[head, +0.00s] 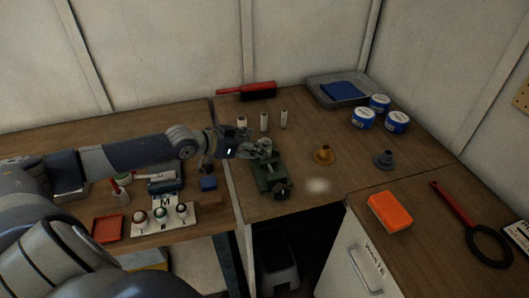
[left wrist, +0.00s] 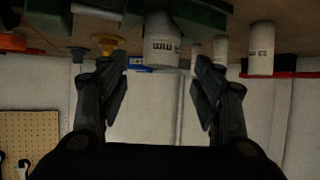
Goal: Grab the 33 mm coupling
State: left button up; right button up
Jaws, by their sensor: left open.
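My left gripper (head: 262,148) is over the green vise (head: 268,172) in the head view. In the left wrist view, which is upside down, its two fingers are apart with nothing between the pads. A white coupling (left wrist: 162,42) with dark marking sits between the green vise jaws (left wrist: 202,15), in line with the gap between the fingertips. Its size marking is too small to read. Three more white couplings stand behind the vise: left (head: 242,121), middle (head: 264,121) and right (head: 284,119). My right gripper is not in view.
A brass flanged part (head: 323,155) and a grey one (head: 384,159) stand right of the vise. Blue-and-white tubs (head: 363,119) and a grey tray (head: 315,92) are at the back right. A red-handled brush (head: 262,91) lies at the wall. An orange block (head: 390,211) lies front right.

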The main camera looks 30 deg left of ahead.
pick_arm(q)
jog(key=shift+f+p+x, duration=0.2)
jog(key=shift+p+x, duration=0.45)
jog(key=shift+x, duration=2.1)
jog(key=shift+s+a, duration=0.1)
jog(key=shift+c, duration=0.2)
jog(key=c, duration=1.1)
